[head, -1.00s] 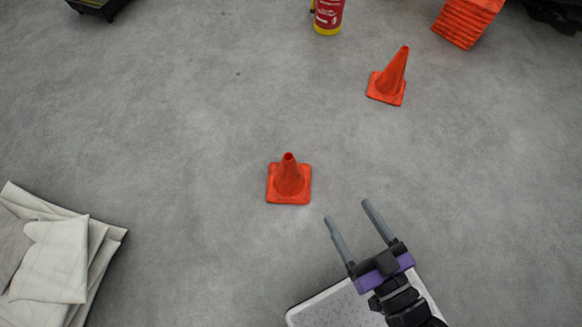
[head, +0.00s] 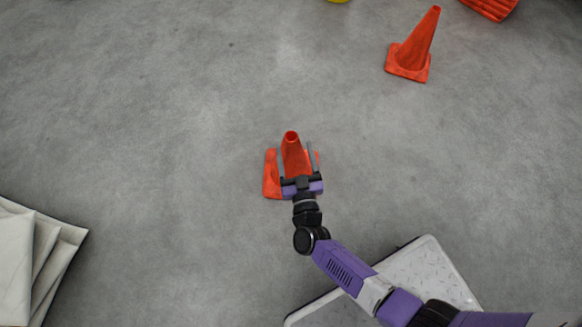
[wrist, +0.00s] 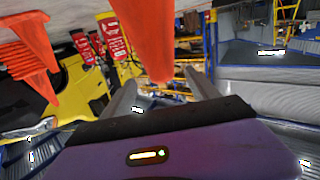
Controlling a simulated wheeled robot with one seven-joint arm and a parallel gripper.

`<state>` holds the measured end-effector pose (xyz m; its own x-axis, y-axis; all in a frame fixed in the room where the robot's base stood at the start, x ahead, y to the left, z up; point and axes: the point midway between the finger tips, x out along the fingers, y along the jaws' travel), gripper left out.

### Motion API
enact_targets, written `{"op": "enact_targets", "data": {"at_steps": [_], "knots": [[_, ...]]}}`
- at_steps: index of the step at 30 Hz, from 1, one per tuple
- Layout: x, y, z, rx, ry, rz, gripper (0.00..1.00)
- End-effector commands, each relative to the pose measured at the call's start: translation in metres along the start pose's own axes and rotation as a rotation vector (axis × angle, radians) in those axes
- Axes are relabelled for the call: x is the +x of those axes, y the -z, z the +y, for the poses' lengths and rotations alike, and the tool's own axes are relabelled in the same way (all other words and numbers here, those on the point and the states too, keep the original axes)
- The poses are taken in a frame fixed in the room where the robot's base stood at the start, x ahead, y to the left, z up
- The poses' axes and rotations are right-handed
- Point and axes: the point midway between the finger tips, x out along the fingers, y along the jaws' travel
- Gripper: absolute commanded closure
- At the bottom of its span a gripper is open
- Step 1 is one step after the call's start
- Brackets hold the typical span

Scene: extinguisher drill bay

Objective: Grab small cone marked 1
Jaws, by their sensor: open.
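A small orange cone (head: 291,142) stands upright on the grey floor near the middle of the head view. No number can be read on it. My gripper (head: 296,155) is open, with one finger on either side of the cone; its palm hides part of the cone's front and base. In the wrist view the cone (wrist: 148,35) appears upside down, its tip between the two finger ends of my gripper (wrist: 160,80). I cannot tell whether either finger touches it.
Another orange cone (head: 414,52) stands at the upper right. A stack of orange things (head: 490,7) is cut off at the top right edge. Folded pale cloth (head: 35,262) lies at lower left.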

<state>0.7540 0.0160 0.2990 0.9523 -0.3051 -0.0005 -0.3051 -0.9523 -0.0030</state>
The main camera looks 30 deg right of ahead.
Motion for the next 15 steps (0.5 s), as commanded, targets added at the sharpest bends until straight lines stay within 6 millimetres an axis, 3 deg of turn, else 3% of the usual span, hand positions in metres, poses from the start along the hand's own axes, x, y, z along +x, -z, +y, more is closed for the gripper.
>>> {"op": "enact_targets", "data": {"at_steps": [15], "knots": [[0.046,-0.005,-0.001,-0.002,-0.005,0.003,0.31]]}}
